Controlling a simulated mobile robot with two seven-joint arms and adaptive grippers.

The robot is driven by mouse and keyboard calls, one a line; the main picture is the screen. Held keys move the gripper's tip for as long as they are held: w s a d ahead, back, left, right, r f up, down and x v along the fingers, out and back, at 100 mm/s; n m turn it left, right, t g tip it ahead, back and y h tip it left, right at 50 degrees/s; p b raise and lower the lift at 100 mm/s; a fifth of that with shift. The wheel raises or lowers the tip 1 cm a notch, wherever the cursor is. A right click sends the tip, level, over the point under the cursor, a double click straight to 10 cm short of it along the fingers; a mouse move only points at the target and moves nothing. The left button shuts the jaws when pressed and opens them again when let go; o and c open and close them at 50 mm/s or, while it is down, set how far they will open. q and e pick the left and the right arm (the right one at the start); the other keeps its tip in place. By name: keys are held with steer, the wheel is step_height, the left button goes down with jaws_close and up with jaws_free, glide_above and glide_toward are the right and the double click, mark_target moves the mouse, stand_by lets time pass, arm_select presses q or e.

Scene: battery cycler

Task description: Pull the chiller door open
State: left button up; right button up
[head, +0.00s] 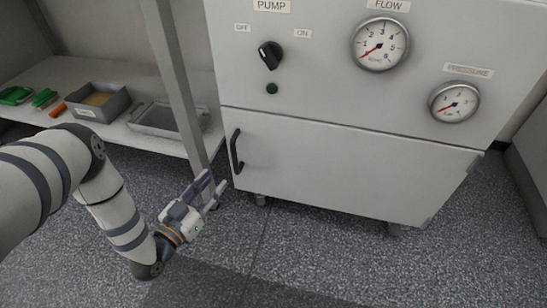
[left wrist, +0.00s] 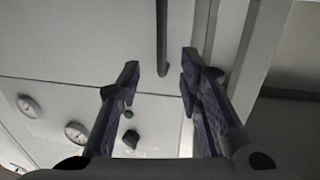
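The chiller door (head: 330,168) is the light grey lower panel of the cabinet, and it is closed. Its dark vertical bar handle (head: 236,152) is near the door's left edge. My left gripper (head: 214,183) is open and empty, below and left of the handle in the head view. In the left wrist view, the handle (left wrist: 162,40) lies ahead, between the two spread fingertips (left wrist: 160,68). I see no contact between fingers and handle. My right gripper is not in view.
A shelf post (head: 180,85) stands just left of the door. The shelf holds a grey bin (head: 112,108), an empty tray (head: 155,131) and green items (head: 16,95). Above the door are a pump knob (head: 270,54) and two gauges (head: 380,44). The floor before the door is clear.

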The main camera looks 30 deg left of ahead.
mark_target(233, 156)
arm_select(q)
steer(key=w+b, duration=0.1)
steer(key=w, duration=0.2)
steer(key=w+b, duration=0.1)
steer(key=w, duration=0.3)
steer(key=w+b, duration=0.1)
steer(key=w, duration=0.3)
steer(key=shift+w+a+r, duration=0.2)
steer(key=shift+a+r, duration=0.15)
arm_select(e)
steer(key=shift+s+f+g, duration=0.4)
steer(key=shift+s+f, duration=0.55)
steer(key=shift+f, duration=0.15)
arm_select(q)
steer(key=shift+c, duration=0.5)
jaws_close()
